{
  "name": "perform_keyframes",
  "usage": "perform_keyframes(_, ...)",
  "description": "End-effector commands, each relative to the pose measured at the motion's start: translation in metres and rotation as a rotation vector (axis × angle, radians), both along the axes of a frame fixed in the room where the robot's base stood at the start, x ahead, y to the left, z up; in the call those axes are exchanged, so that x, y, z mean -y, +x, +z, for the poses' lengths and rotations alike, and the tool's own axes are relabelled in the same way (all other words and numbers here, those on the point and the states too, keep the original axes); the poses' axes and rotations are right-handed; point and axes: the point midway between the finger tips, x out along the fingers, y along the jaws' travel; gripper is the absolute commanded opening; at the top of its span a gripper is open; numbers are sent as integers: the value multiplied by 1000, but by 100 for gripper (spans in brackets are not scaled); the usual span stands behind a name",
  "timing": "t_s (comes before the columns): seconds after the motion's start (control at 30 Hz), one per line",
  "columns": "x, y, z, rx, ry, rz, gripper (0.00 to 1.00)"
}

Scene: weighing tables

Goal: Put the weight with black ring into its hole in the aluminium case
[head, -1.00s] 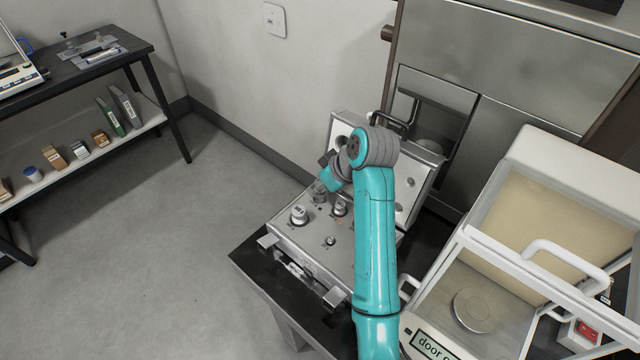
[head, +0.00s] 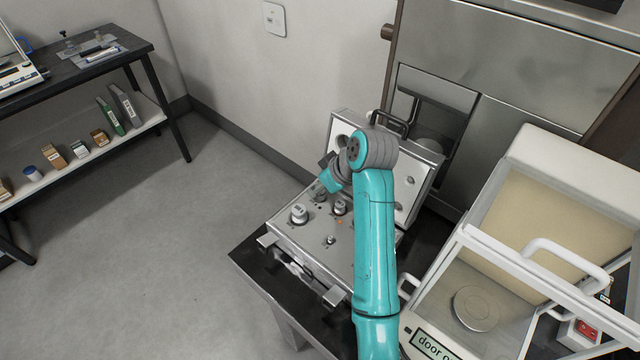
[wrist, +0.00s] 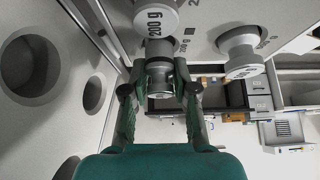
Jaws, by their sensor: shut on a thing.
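My gripper (wrist: 160,92) is shut on a small silver weight (wrist: 160,78) between its two fingertips. A dark band seems to show near its upper end, but I cannot read any marking on it. In the head view my gripper (head: 331,186) points down over the aluminium case (head: 309,248), and the arm hides part of it. The open case holds several weights upright, among them a large one (head: 299,214) and a small one (head: 330,240). I cannot tell whether the held weight touches the case.
In the wrist view a 200 g weight (wrist: 156,20) is close ahead of the held one, and another weight (wrist: 241,56) stands to the right. The raised lid (head: 345,126) is behind the case. A balance with a glass chamber (head: 560,165) stands at the right.

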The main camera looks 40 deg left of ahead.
Motion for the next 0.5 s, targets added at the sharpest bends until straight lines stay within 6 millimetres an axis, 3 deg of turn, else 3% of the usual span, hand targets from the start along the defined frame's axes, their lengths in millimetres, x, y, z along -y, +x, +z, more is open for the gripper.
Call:
perform_keyframes(0.37,0,0,-10,0,0,0,0)
perform_keyframes(0.4,0,0,-9,0,0,0,35)
perform_keyframes(0.5,0,0,-9,0,0,0,57)
